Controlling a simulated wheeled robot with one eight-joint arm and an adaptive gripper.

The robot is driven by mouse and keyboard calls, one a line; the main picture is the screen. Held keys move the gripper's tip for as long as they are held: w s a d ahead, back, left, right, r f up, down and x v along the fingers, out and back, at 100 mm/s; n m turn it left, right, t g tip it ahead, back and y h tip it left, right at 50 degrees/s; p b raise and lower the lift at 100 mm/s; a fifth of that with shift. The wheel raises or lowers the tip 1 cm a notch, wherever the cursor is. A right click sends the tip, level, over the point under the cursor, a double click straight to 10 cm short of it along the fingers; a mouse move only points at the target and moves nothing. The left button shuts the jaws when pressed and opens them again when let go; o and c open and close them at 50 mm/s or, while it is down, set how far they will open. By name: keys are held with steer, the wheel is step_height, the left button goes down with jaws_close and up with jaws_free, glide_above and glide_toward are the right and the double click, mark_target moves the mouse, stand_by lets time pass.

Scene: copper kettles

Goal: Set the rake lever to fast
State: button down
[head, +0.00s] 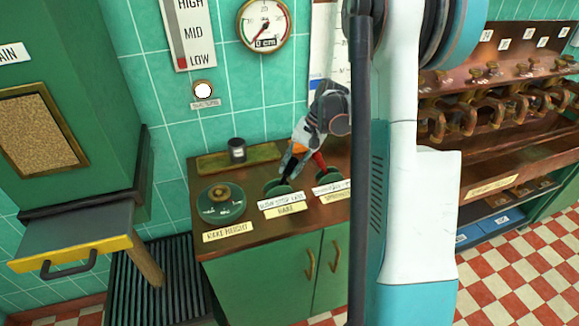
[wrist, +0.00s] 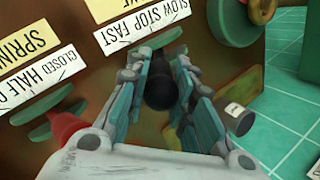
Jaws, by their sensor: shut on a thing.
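The rake lever's dark knob (wrist: 158,88) is between my gripper's fingers in the wrist view. Its slotted green base (head: 272,187) sits on the brown counter in the head view, behind the plate reading SLOW STOP FAST (head: 281,201), which also shows in the wrist view (wrist: 150,28). My gripper (head: 284,178) is shut on the knob, its fingers reaching down from the upper right. The fingers hide much of the lever in the head view, so I cannot tell which mark it stands at.
The red sprinkler lever (head: 319,160) stands just right of my gripper, close to it. The rake height dial (head: 221,201) is to the left. A dark jar (head: 237,150) stands on a tray behind. Green cabinet doors (head: 265,268) are below the counter.

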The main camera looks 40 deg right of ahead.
steer(key=c, duration=1.3)
jaws_free()
steer(key=shift+d, duration=0.1)
steer(key=shift+c, duration=0.2)
steer(key=v, duration=1.2)
